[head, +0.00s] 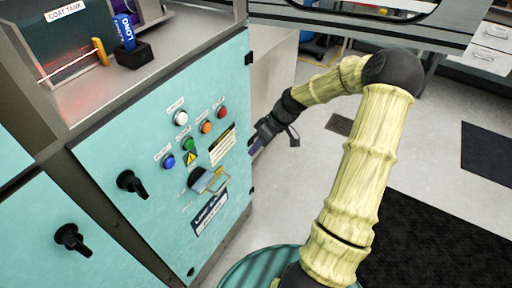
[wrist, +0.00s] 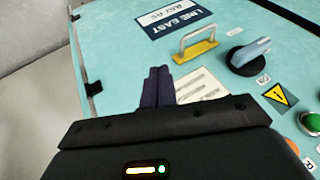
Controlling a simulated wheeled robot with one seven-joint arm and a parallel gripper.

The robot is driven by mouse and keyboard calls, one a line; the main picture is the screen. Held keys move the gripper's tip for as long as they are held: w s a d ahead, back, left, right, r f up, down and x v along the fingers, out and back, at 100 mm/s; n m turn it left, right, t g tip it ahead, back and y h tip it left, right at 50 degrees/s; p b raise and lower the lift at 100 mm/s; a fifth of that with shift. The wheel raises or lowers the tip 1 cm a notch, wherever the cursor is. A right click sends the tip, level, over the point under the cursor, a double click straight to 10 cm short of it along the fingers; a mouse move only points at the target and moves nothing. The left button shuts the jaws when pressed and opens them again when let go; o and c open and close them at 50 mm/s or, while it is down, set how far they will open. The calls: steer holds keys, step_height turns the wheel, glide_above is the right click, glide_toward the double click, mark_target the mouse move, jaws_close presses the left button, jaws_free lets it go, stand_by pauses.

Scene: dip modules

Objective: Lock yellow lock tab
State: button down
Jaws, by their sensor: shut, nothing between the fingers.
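The yellow lock tab (wrist: 196,51) is on the teal cabinet door, with a pale metal loop standing over it. It also shows small in the head view (head: 217,182), beside the grey-handled rotary switch (head: 197,178). In the wrist view the switch (wrist: 250,54) is right of the tab, its handle pointing away from the tab. My gripper (wrist: 158,72) is shut and empty, its dark fingers together below and left of the tab, apart from it. In the head view my gripper (head: 256,146) is by the door's right edge. I cannot tell whether the loop engages the switch.
Coloured push buttons (head: 188,144) and a yellow warning label (head: 222,145) are above the switch. Black knobs (head: 132,184) are on the left. A dark nameplate (head: 209,213) is below the tab. A teal ribbed drum (head: 262,268) stands in front.

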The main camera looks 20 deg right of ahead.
steer(key=s+a+f+b, duration=0.1)
steer(key=a+f+b, duration=0.1)
steer(key=a+f, duration=0.4)
steer(key=shift+s+a, duration=0.3)
steer(key=shift+a, duration=0.2)
